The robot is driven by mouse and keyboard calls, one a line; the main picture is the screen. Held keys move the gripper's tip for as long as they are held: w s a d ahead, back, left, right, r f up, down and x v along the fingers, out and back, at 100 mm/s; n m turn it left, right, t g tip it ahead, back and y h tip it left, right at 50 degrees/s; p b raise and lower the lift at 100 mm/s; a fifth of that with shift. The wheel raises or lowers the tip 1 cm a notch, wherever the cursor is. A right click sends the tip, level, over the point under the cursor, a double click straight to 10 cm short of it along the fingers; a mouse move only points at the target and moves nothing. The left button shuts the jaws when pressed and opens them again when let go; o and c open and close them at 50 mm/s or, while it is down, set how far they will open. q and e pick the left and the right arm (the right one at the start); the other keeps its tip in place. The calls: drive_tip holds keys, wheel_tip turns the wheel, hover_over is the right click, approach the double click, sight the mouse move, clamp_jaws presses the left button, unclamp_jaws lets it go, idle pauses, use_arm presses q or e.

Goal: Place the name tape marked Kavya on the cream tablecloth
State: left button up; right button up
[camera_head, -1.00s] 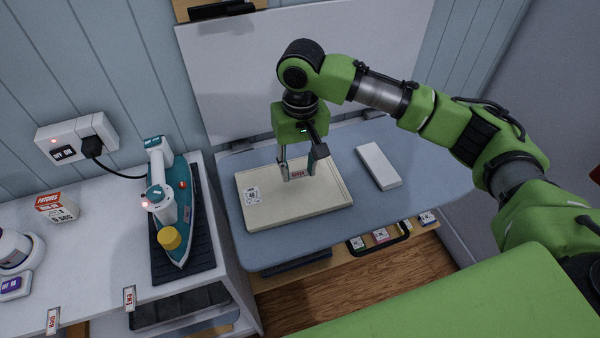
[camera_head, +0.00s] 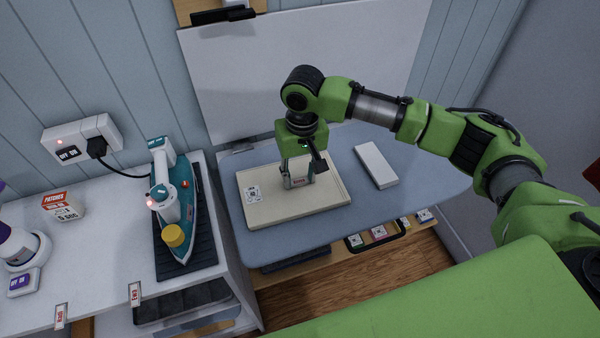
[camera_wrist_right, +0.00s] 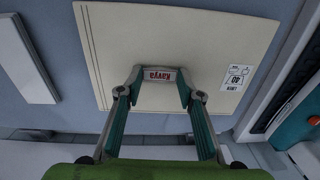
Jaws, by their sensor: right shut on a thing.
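The folded cream tablecloth (camera_head: 326,204) lies flat on the blue-grey board, and it fills the middle of the right wrist view (camera_wrist_right: 180,35). It has a white printed label near its left side in the head view. My right gripper (camera_head: 298,183) points down over the cloth, shut on the name tape (camera_wrist_right: 159,75), whose red lettering reads Kavya. The tape is between the fingertips, at or just above the cloth's surface; I cannot tell whether it touches. My left gripper is not in view.
A white block (camera_head: 376,165) lies on the board (camera_head: 432,181) right of the cloth. A teal iron (camera_head: 183,222) stands on a dark mat on the white counter at left. A black-rimmed tray with several small labelled pieces (camera_head: 378,232) sits on the wooden shelf below the board.

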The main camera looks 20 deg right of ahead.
sight(301, 182)
drive_tip(key=o, duration=0.6)
drive_tip(key=shift+s+f, duration=0.35)
drive_tip(key=shift+f, duration=0.3)
drive_tip(key=shift+o, duration=0.2)
drive_tip(key=shift+w+f, duration=0.15)
drive_tip(key=shift+w, duration=0.05)
drive_tip(key=shift+w+d+r+b, duration=0.1)
drive_tip(key=shift+r+b, duration=0.4)
drive_tip(key=shift+b, duration=0.05)
wheel_tip(301, 182, up, 13)
drive_tip(key=b, duration=0.1)
drive_tip(key=shift+f, duration=0.2)
